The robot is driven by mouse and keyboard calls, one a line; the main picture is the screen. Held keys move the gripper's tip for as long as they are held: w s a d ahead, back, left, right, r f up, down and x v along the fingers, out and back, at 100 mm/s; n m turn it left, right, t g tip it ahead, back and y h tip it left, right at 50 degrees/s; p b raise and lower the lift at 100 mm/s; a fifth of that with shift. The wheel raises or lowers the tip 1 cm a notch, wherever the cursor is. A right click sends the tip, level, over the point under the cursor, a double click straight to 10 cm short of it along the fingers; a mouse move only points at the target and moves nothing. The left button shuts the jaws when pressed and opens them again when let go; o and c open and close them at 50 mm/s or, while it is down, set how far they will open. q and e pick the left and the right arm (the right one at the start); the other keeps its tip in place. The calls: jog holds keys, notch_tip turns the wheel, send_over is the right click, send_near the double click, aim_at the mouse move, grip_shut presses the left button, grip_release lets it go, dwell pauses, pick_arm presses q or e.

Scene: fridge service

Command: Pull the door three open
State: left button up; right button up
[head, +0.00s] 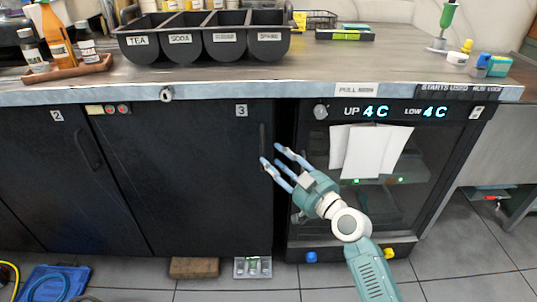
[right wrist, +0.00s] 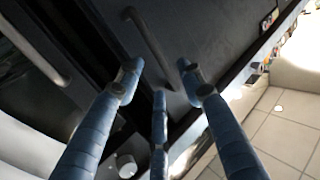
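Door three (head: 190,165) is a dark cabinet door marked with a "3" label (head: 241,110), and it is shut. Its dark upright handle (head: 262,138) is near the door's right edge. In the right wrist view the handle (right wrist: 150,48) lies beyond the fingertips, between the two outer fingers. My right gripper (head: 272,158) has its blue fingers spread, with nothing in them. The fingertips are close to the handle's lower end; whether they touch it is unclear. My left gripper is not in view.
A glass-front fridge (head: 420,160) with papers stands just right of door three. The counter (head: 330,65) overhangs above, with a black bin rack (head: 200,18). A brown block (head: 194,267) and a small grey tray (head: 243,267) lie on the floor below the door.

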aim_at(269, 153)
jog(key=shift+x, duration=2)
grip_shut()
